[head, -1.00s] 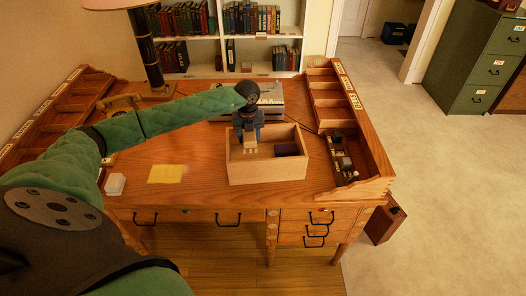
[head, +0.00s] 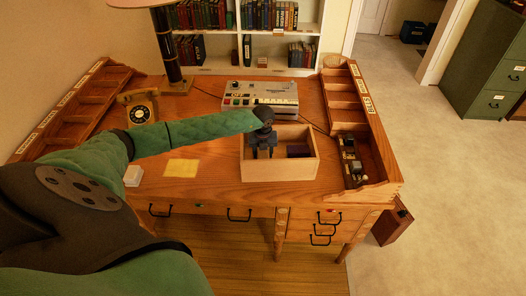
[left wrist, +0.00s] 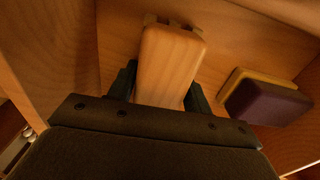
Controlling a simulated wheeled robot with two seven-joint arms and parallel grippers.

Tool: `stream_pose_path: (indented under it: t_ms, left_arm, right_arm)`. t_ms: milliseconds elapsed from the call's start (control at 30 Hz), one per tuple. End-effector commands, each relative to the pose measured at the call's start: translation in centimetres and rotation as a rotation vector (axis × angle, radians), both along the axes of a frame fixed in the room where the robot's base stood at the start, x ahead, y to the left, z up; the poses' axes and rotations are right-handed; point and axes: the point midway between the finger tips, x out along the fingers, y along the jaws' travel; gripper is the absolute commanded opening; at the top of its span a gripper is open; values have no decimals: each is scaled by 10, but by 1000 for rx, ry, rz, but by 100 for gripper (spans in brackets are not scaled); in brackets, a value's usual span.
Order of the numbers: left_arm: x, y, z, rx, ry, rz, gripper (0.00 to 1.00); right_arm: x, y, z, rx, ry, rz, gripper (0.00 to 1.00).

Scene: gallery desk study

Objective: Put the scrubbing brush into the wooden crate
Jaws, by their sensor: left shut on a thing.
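The wooden crate (head: 280,171) stands on the desk toward its front right. My left gripper (head: 264,152) reaches down into the crate in the head view. In the left wrist view my left gripper (left wrist: 165,88) is shut on the scrubbing brush (left wrist: 170,62), whose pale wooden back lies between the fingers. Short bristles show at its far end. The brush is inside the crate walls, near the floor; I cannot tell whether it touches the floor. In the head view the arm and crate wall hide the brush. My right gripper is not in view.
A dark purple and yellow sponge (left wrist: 265,98) lies in the crate to the right of the brush. A telephone (head: 140,107), a yellow paper (head: 181,168) and a small white block (head: 133,176) are to the left.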

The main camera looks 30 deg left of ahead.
Motion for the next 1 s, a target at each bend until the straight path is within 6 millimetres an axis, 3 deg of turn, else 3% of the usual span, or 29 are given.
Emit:
stream_pose_path:
  t_ms: [333,367,467,867,967,1000]
  left_arm:
    - [0,0,-2,-1,-1,0,24]
    - [0,0,-2,0,0,0,51]
    - [0,0,-2,0,0,0,71]
    - [0,0,2,0,0,0,71]
    - [1,0,7,0,-3,0,71]
    - [1,0,11,0,-2,0,71]
  right_arm:
    - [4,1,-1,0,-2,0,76]
    - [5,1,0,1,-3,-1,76]
    - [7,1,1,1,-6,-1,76]
    - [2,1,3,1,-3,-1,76]
    - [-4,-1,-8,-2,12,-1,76]
    - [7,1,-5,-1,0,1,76]
